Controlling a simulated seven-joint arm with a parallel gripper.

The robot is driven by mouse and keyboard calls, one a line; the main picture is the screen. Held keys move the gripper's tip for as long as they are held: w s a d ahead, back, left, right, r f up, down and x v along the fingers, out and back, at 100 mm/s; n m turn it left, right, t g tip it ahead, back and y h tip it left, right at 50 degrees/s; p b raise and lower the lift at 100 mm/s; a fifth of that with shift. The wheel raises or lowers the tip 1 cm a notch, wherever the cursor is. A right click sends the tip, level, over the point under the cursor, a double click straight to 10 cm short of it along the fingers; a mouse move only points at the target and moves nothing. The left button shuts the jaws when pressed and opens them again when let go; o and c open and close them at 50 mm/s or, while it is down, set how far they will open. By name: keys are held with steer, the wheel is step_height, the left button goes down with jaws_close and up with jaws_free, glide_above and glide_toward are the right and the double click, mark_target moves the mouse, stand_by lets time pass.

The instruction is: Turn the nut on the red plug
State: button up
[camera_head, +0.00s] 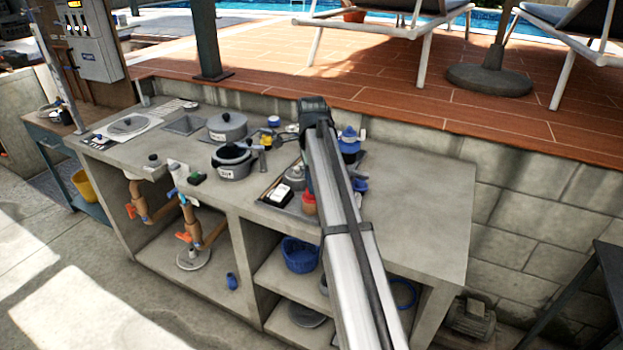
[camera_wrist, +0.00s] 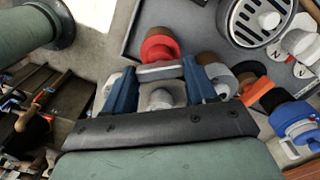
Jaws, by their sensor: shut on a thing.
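The red plug (camera_wrist: 160,46) shows in the upper middle of the wrist view, with a brownish end. A light grey nut (camera_wrist: 160,71) sits around it on the side nearest me. My gripper (camera_wrist: 157,78) has one blue finger on each side of this nut and is shut on it. The faces where the fingers meet the nut are partly hidden. In the head view, the red plug (camera_head: 309,204) stands beside my arm on the counter, and my fingers cannot be made out there.
A dark tray (camera_wrist: 131,40) lies around the plug. A round slotted drain (camera_wrist: 258,18), an orange-and-black fitting (camera_wrist: 262,92) and a blue fitting (camera_wrist: 294,120) are close on the right. The concrete counter (camera_head: 420,215) is clear to the right of my arm.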

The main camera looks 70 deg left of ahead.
steer(key=n, duration=0.6)
steer(key=shift+n, duration=0.3)
steer(key=n, duration=1)
steer(key=shift+n, duration=0.4)
steer(key=n, duration=1)
steer(key=shift+n, duration=0.4)
steer(key=n, duration=1.1)
steer(key=shift+n, duration=0.4)
steer(key=n, duration=0.5)
steer(key=shift+n, duration=0.4)
